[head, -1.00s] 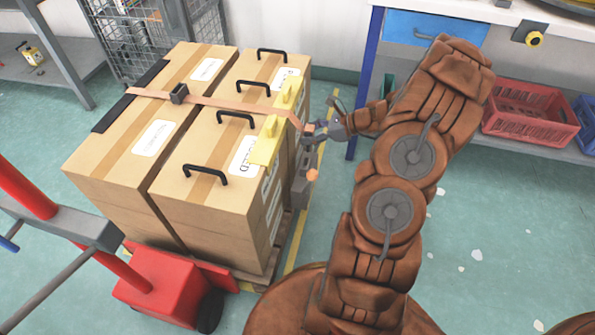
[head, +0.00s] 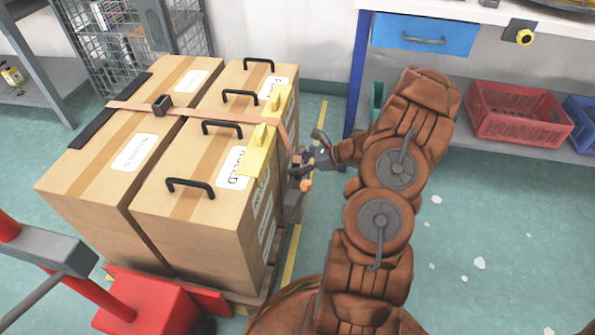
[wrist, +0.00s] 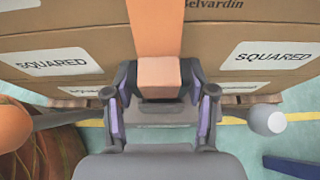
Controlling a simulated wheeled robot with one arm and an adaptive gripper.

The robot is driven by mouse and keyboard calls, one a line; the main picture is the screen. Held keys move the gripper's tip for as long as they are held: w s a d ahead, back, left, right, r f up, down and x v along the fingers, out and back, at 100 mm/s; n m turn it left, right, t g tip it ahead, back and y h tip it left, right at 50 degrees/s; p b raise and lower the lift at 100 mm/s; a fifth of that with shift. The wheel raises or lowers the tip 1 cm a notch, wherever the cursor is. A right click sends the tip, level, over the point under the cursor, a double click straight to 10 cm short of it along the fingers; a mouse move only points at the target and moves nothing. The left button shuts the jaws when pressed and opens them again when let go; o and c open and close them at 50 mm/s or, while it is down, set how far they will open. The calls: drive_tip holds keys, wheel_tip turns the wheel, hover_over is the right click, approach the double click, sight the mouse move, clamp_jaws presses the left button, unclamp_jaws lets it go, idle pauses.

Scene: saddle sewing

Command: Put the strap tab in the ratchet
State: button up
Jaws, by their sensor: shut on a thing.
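The orange strap (head: 205,115) runs across the box tops and over their right side. Its end, an orange block-like strap tab (wrist: 159,76), is between my fingers in the wrist view. My gripper (wrist: 158,88) is shut on the tab; in the head view my gripper (head: 303,165) is beside the right side of the load. A grey ratchet (head: 293,207) with an orange knob (head: 305,185) is low on that side, just below my gripper. A dark slot-like part shows below the tab in the wrist view. I cannot tell whether the tab touches the ratchet.
Large cardboard boxes (head: 100,160) with black handles stand on a pallet. Yellow corner guards (head: 257,150) sit on their right edge. A red pallet truck (head: 160,305) is in front. A workbench with a blue drawer (head: 425,35) and red crate (head: 515,118) stands behind right.

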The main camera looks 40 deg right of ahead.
drive_tip(key=shift+f, duration=1.1)
drive_tip(key=o, duration=1.3)
drive_tip(key=shift+f, duration=0.15)
drive_tip(key=shift+r, duration=0.2)
drive_tip(key=p+v, duration=0.4)
drive_tip(key=v, duration=0.8)
drive_tip(key=shift+s, duration=0.1)
